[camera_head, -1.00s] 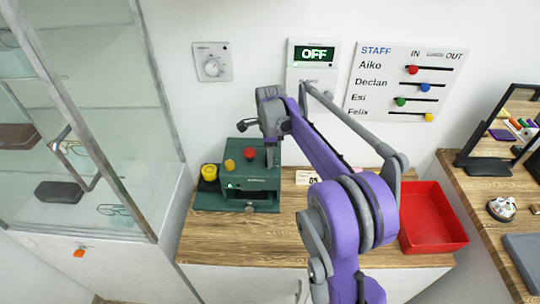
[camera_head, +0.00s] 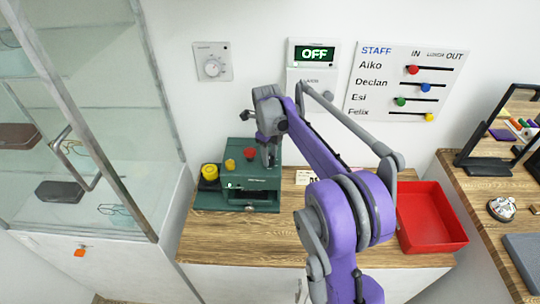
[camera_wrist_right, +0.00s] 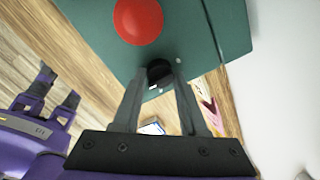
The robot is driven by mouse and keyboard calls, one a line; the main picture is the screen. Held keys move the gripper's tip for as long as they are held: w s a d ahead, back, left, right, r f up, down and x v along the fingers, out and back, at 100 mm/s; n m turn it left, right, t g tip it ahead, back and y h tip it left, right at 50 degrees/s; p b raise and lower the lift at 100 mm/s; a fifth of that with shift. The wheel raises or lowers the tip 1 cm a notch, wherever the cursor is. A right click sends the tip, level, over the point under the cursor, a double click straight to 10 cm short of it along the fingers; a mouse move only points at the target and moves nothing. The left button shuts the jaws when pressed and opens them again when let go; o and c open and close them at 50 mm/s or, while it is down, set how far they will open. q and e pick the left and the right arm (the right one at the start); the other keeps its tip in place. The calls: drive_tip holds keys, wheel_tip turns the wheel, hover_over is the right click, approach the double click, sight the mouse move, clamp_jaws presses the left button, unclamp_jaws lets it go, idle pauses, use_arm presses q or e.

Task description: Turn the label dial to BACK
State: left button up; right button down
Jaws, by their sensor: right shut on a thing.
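The dial, a black round knob (camera_wrist_right: 160,70), shows in the right wrist view on the green top beside the red button (camera_wrist_right: 138,18). My right gripper (camera_head: 268,160) reaches down over the machine's right part and hides the dial in the head view. In the wrist view its fingers (camera_wrist_right: 160,80) are shut on the knob's sides. A small pale dot is beside the knob; I cannot read the markings.
A yellow round thing (camera_head: 209,172) sits at the machine's left. A small card (camera_head: 306,178) lies right of it, and a red tray (camera_head: 428,220) farther right. A glass cabinet (camera_head: 90,120) stands left. The wall holds a thermostat dial (camera_head: 212,68) and an OFF display (camera_head: 314,53).

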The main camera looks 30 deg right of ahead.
idle(0.4)
drive_tip(key=shift+c, duration=2.3)
unclamp_jaws()
wheel_tip(320, 180, up, 11)
drive_tip(key=shift+s+a+p, duration=0.15)
drive_tip(key=shift+a+p, duration=0.15)
drive_tip(key=shift+p, duration=0.1)
